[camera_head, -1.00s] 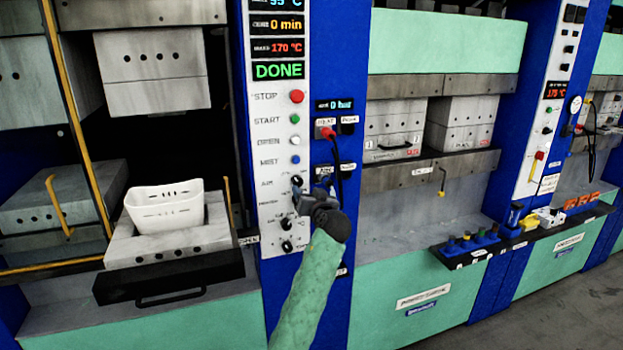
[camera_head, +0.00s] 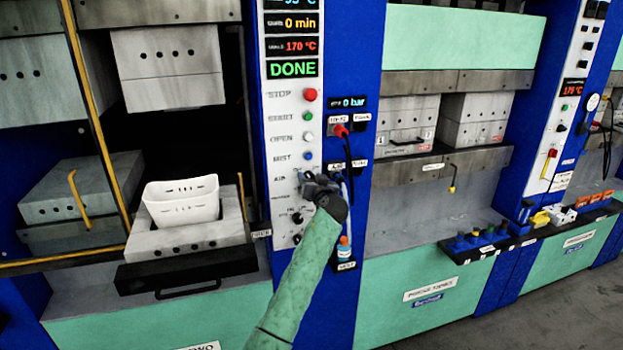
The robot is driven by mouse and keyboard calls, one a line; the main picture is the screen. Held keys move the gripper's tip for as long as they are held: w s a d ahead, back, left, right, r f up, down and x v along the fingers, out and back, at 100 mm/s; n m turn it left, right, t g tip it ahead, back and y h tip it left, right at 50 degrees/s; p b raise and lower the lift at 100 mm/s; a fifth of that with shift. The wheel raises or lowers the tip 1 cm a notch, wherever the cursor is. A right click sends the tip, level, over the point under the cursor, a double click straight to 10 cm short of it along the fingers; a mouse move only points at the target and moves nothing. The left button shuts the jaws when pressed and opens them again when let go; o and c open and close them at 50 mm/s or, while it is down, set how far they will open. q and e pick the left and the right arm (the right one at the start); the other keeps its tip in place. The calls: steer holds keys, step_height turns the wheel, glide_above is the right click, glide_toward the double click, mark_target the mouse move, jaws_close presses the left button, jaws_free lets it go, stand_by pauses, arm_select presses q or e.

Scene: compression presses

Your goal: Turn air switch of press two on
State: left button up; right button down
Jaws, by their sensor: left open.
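The white control panel (camera_head: 291,88) of the press on the left carries a lit DONE display (camera_head: 292,68) and a column of buttons and knobs. The AIR label (camera_head: 279,178) sits below the MIST button (camera_head: 308,156). My left gripper (camera_head: 305,180) is at the panel at the height of the AIR row, with its jaws open. It covers the air switch, so the switch's position cannot be seen. I cannot tell whether the fingers touch it. A pressure display (camera_head: 347,102) beside the panel reads 0 bar. My right gripper is out of view.
Lower black knobs (camera_head: 297,218) sit close under my gripper. A white basket (camera_head: 182,205) stands in the open press on the left. Another press stands to the right.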

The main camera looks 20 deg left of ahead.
arm_select(q)
steer(key=c, duration=1)
